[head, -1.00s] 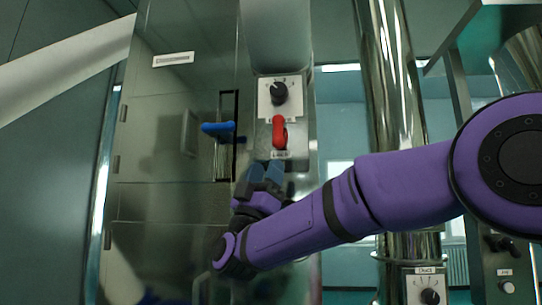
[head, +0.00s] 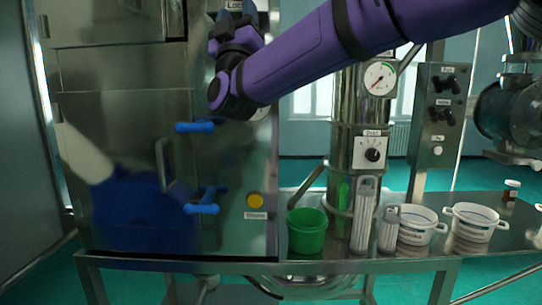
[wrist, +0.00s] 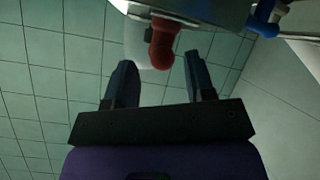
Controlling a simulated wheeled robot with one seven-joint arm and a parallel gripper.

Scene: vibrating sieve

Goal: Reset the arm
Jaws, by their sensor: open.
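My purple arm reaches in from the upper right in the head view. My gripper (head: 236,17) is at the top, in front of the steel cabinet's right-hand panel, partly cut off by the frame edge. In the wrist view my gripper (wrist: 160,88) has its two dark fingers apart with nothing between them. A red handle (wrist: 162,45) lies beyond the fingertips, apart from them as far as I can tell. A blue handle (wrist: 264,18) shows at the upper right of that view.
The steel cabinet has blue handles (head: 196,126) and a yellow button (head: 255,200). A green bucket (head: 307,230), white tubs (head: 418,226) and upright grey-white holders (head: 363,215) stand on the steel table (head: 400,266).

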